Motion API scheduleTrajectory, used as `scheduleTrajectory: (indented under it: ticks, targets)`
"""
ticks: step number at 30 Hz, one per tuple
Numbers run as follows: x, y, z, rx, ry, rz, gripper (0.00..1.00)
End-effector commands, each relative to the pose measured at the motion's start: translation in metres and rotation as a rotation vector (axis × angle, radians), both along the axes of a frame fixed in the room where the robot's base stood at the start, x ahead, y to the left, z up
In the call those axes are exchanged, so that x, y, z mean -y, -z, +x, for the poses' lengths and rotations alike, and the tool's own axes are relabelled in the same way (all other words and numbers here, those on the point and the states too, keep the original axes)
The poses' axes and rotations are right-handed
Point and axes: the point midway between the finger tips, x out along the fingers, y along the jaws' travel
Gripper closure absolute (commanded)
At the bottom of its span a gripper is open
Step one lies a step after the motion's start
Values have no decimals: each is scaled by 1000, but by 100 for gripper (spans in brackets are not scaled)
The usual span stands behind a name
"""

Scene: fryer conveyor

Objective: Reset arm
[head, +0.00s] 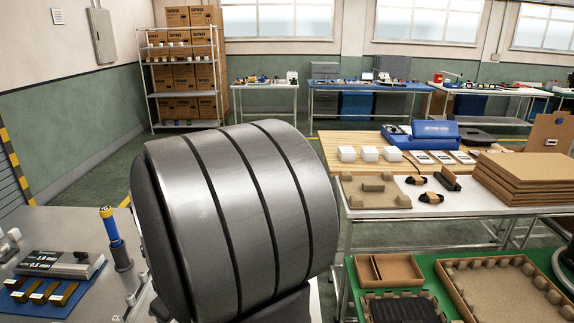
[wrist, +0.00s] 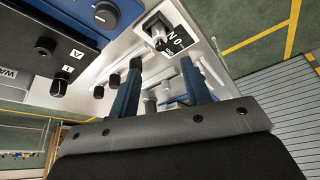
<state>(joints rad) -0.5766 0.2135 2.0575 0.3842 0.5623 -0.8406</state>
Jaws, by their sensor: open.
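My gripper (wrist: 161,62) shows in the wrist view as two blue fingers held apart, with nothing between them. Its fingers reach toward a light grey panel with several dark knobs and pegs; whether they touch anything there cannot be told. A switch with a black label (wrist: 176,40) sits on the panel just beyond the right finger. A black knob (wrist: 105,13) on a blue face is at the upper left. In the head view a large grey banded part of my own arm fills the middle, and my gripper is hidden.
In the head view, a grey bench (head: 60,222) at left holds a blue mat (head: 57,300), a metal block (head: 62,264) and an upright blue-yellow tool (head: 111,228). At right, a table carries white boxes (head: 369,154) and stacked cardboard (head: 525,178). Shelving (head: 151,95) stands behind.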

Motion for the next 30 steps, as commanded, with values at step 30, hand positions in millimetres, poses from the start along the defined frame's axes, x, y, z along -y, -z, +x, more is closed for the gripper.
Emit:
scheduleTrajectory:
  ticks: [30]
  targets:
    - [-37,100,17,-3,0,-3,56]
